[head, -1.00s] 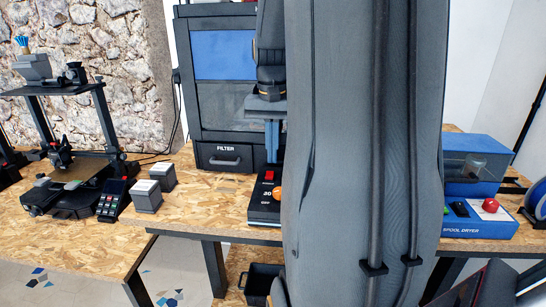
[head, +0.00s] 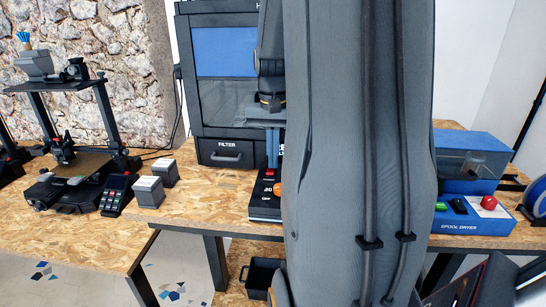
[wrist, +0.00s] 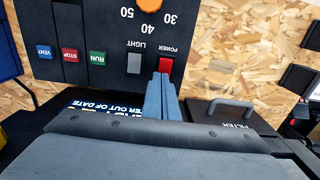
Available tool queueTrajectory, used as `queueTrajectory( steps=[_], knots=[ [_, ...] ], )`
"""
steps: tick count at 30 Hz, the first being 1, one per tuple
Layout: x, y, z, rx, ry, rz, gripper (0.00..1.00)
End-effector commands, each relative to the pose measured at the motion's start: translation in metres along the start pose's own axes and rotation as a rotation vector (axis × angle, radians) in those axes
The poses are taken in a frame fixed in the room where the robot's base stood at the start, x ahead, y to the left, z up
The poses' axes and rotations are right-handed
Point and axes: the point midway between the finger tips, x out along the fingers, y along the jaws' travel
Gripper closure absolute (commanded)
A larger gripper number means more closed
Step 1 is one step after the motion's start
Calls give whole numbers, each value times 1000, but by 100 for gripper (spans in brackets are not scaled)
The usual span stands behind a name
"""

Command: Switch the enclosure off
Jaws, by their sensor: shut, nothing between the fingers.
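The enclosure (head: 227,108) is a dark cabinet with a blue window and a FILTER drawer. Its black control box (head: 262,207) stands in front, partly hidden by my arm. In the wrist view the red POWER switch (wrist: 166,65) sits beside the grey LIGHT switch (wrist: 134,64); it also shows in the head view (head: 269,173). My gripper (wrist: 161,78) is shut and empty, blue fingers pointing down. Its tips are right at the near edge of the POWER switch; I cannot tell whether they touch. The switch's position is not clear.
Green RUN (wrist: 97,58), red STOP (wrist: 69,55) and blue VENT (wrist: 43,52) buttons and an orange dial (wrist: 150,4) share the panel. The FILTER drawer handle (wrist: 231,105) juts out close by. A blue spool dryer (head: 475,219) stands right. Bare bench lies left of the box.

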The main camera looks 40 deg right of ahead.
Motion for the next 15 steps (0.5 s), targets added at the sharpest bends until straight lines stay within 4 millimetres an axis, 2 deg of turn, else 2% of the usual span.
queueTrajectory(
  steps=[15],
  knots=[
    [-4,0,17,-1,-5,1,100]
  ],
)
